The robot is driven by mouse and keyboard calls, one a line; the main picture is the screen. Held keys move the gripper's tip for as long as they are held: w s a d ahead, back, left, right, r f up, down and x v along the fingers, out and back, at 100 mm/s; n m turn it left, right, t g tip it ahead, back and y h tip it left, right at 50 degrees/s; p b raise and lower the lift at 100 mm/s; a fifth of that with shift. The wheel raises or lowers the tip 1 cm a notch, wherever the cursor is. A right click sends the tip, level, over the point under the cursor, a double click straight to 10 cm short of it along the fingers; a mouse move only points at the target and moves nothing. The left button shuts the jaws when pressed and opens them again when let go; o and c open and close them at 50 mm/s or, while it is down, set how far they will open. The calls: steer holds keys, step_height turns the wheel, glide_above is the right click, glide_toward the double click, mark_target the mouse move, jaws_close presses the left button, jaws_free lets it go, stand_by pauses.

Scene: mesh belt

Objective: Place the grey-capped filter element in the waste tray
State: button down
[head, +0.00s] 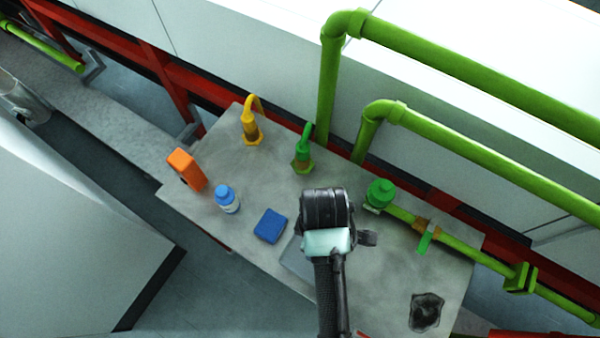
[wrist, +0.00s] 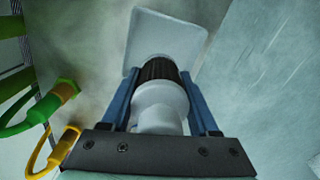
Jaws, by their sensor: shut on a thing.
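The filter element (wrist: 160,98) has a white body and a dark grey ribbed cap, and it lies between the two blue fingers of my gripper (wrist: 160,74) in the wrist view. My gripper is shut on it. The cap end points away from the wrist, toward a pale flat tray (wrist: 165,28) with rounded corners, which looks like the waste tray. In the wrist view the element covers the tray's near part; I cannot tell the height between them. In the head view my arm hides the gripper and the element, and only a grey edge of the tray (head: 297,262) shows.
On the grey table (head: 385,285) stand a blue sponge (head: 270,226), a blue-capped bottle (head: 227,198), an orange box (head: 186,169), a yellow hooked fitting (head: 250,127) and a green one (head: 303,152). A green valve (head: 381,193) and pipe lie right.

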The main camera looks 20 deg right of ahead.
step_height(320, 180, down, 10)
steer(key=shift+s+r+p, duration=0.1)
steer(key=shift+r+p, duration=0.1)
steer(key=shift+p, duration=0.15)
steer(key=shift+f, duration=0.15)
steer(key=shift+c, duration=0.7)
jaws_free()
